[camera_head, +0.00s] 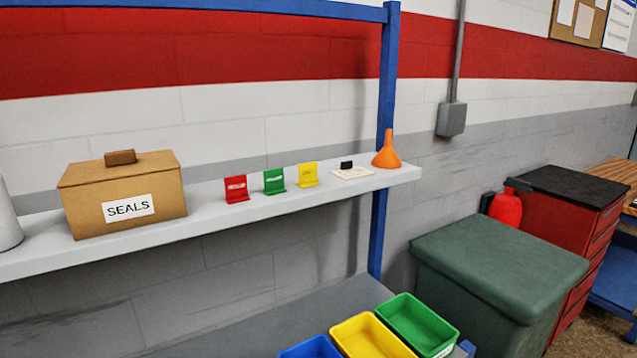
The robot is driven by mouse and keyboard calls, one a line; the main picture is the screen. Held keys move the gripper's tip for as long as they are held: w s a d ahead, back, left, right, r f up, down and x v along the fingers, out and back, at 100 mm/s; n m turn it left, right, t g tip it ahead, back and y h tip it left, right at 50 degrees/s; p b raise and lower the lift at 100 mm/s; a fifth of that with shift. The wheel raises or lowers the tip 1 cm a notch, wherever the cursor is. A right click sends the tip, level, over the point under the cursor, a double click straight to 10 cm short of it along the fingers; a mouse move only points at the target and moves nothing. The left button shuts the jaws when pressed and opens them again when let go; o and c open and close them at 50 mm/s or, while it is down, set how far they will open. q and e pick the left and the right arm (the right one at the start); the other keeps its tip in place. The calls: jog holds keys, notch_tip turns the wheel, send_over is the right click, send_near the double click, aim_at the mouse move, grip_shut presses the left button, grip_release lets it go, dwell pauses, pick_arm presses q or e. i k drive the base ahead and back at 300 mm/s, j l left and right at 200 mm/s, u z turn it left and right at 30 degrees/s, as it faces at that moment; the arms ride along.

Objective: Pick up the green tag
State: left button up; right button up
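The green tag (274,181) stands upright on the grey shelf (205,222), between a red tag (236,189) on its left and a yellow tag (308,175) on its right. The three tags stand apart from one another near the shelf's front edge. Nothing covers the green tag. Neither of my grippers shows in the head view.
A cardboard box (125,197) marked SEALS stands left on the shelf. A white card with a black item (347,166) and an orange funnel (387,152) are to the right. A blue post (388,85) rises behind. Coloured bins (418,323) sit below.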

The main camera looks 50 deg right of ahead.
aim_at(273, 179)
jog(key=z, duration=1.25)
